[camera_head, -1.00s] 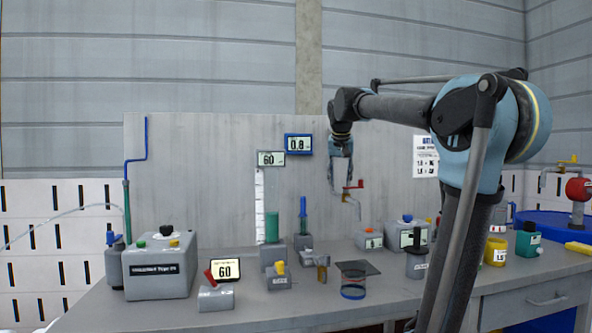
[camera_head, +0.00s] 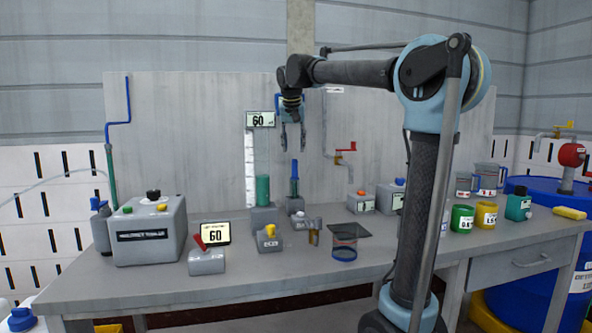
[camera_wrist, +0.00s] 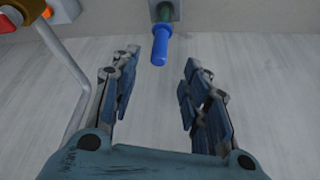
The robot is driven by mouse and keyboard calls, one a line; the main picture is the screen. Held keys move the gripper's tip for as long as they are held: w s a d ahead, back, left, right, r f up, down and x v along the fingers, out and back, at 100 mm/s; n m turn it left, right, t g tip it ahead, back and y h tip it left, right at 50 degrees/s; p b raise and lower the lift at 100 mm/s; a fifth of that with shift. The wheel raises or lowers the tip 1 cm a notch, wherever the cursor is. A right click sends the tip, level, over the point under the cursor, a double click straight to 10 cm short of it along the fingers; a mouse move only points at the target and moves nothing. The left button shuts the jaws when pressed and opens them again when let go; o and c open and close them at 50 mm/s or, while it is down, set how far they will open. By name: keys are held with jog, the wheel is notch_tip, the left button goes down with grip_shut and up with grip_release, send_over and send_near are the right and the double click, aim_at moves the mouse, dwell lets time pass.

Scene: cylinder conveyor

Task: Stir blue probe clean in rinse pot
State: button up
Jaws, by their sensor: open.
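The blue probe (camera_head: 294,179) stands upright in a small grey holder (camera_head: 295,206) at the middle of the bench. My gripper (camera_head: 293,146) hangs just above the probe, fingers pointing down, open and empty. In the wrist view, the blue probe (camera_wrist: 160,45) points toward the gap between my open fingers (camera_wrist: 159,72), and its tip lies near the level of the fingertips. A round clear vessel with a blue band (camera_head: 344,246) stands near the bench front under a dark flat plate; I cannot tell whether it is the rinse pot.
A green cylinder (camera_head: 263,190) stands close left of the probe. A tap with a red handle (camera_head: 345,151) is to its right. Grey boxes (camera_head: 148,232), a display reading 60 (camera_head: 215,233) and coloured pots (camera_head: 486,215) stand around.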

aim_at(295, 167)
jog(key=x, duration=1.1)
jog(key=shift+f, duration=0.1)
jog(key=shift+c, duration=0.2)
grip_shut()
jog(key=c, duration=0.8)
grip_release()
grip_shut()
